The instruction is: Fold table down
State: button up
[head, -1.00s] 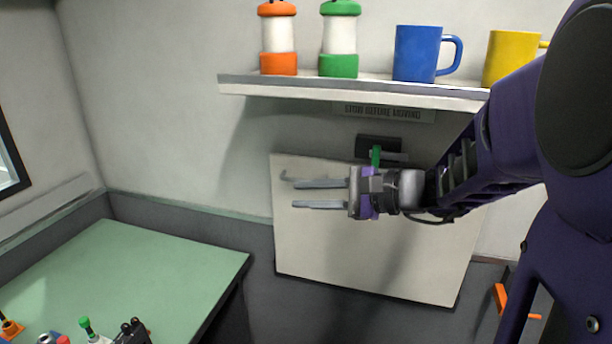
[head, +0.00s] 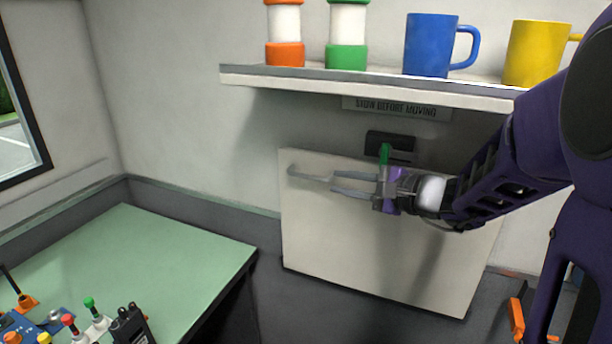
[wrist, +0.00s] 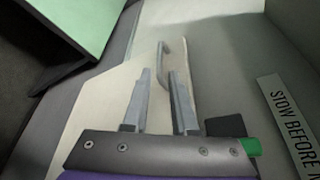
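The folding table is a cream panel (head: 345,245) standing upright flat against the wall, also in the wrist view (wrist: 95,120). Its grey bar handle (head: 293,171) sits near its upper left corner; the wrist view shows the handle (wrist: 163,58) beyond my fingertips, roughly between them. A dark latch (head: 402,141) with a green tab (head: 385,153) is at the panel's top edge. My gripper (head: 333,182) is in front of the panel, pointing left toward the handle. In the wrist view my gripper (wrist: 163,76) is open with nothing between its fingers. Contact with the handle is not visible.
A shelf (head: 300,79) above holds two bottles, a blue mug (head: 430,45) and a yellow mug (head: 535,52). A sign (head: 395,107) hangs under it. A green table (head: 150,255) with small items stands at left. An orange object (head: 517,312) is at lower right.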

aim_at(309, 177)
jog(key=x, duration=1.1)
jog(key=shift+w+a, duration=0.1)
jog(key=shift+w, duration=0.05)
grip_shut()
dwell(0.9)
